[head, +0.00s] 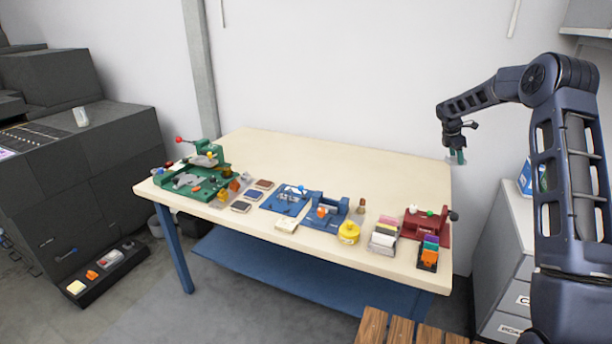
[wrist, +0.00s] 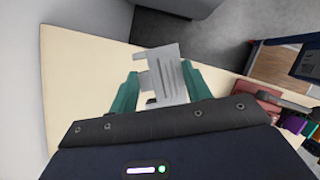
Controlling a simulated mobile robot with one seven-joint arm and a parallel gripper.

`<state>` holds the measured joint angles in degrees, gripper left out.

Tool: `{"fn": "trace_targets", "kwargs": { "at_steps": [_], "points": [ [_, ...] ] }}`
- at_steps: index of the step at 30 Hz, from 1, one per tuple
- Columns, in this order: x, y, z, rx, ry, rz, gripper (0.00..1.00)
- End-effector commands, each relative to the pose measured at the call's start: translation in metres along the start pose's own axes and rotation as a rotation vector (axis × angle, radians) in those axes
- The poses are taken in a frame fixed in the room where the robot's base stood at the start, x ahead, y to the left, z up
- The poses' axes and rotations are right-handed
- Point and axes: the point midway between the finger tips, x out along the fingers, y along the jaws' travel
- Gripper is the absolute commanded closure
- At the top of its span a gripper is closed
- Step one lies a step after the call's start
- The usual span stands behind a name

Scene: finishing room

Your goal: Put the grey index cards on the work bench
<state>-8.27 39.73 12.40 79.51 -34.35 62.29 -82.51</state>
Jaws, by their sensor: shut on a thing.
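My gripper (head: 456,157) is above the right back part of the work bench (head: 330,155), clear of its top. In the wrist view its two teal fingers (wrist: 160,82) are shut on the grey index cards (wrist: 165,72), a pale grey piece with slots and notched edges. In the head view the cards are small and hard to make out beside the fingers. The bench has a cream top, which also fills the left of the wrist view (wrist: 85,75), and blue legs.
Along the bench's front edge stand a green machine (head: 195,182), a blue fixture (head: 328,212), a yellow pot (head: 349,232), a card rack (head: 384,236), a red vise (head: 428,224) and a black tray with coloured blocks (head: 428,262). The back of the bench top is bare.

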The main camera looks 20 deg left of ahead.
Motion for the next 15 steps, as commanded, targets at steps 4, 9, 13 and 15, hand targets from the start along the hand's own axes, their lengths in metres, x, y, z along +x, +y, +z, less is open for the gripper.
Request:
{"fn": "trace_targets", "kwargs": {
  "at_steps": [4,9,13,15],
  "points": [
    [-0.028,0.019,-0.061,-0.088,0.0,0.036,0.74],
    [-0.058,0.033,-0.128,-0.18,0.0,0.074,0.74],
    [-0.081,0.04,-0.18,-0.252,0.0,0.104,0.74],
    [-0.094,0.042,-0.208,-0.291,0.0,0.12,0.74]
  ]
}}
